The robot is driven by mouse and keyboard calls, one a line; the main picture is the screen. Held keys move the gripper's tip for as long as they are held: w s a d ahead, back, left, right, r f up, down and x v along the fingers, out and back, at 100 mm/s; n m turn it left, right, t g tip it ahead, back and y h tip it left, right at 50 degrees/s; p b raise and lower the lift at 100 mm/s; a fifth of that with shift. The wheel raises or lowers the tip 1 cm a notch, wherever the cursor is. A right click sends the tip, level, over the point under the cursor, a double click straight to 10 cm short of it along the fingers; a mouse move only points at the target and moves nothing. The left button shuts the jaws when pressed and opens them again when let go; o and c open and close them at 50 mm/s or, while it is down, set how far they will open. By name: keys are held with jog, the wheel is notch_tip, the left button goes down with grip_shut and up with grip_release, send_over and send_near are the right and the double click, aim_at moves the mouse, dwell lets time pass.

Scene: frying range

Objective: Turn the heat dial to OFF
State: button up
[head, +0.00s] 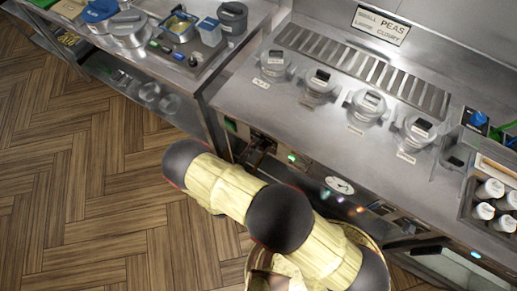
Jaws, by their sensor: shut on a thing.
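My gripper (262,146) is small in the head view, at the upper left of the range's front panel. It is shut on what appears to be the heat dial, at the panel face. The dial itself is hidden behind the fingers and my wrist, so its pointer and the OFF mark cannot be read. A white round gauge (340,185) with a dark needle sits on the panel to the right of my gripper. A small green light (292,157) glows between them.
Several lidded pots (320,84) stand on the steel range top (253,101). A green-lit switch (230,125) is left of my gripper. A side counter (205,80) holds containers at the upper left. White bottles (489,190) stand at the right. The wooden floor at left is clear.

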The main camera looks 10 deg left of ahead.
jog(key=shift+f, duration=0.1)
jog(key=o, duration=1.1)
jog(key=shift+c, duration=0.2)
jog(key=shift+o, duration=0.5)
jog(key=v, duration=0.7)
jog(key=shift+s, duration=0.25)
jog(key=shift+a, duration=0.1)
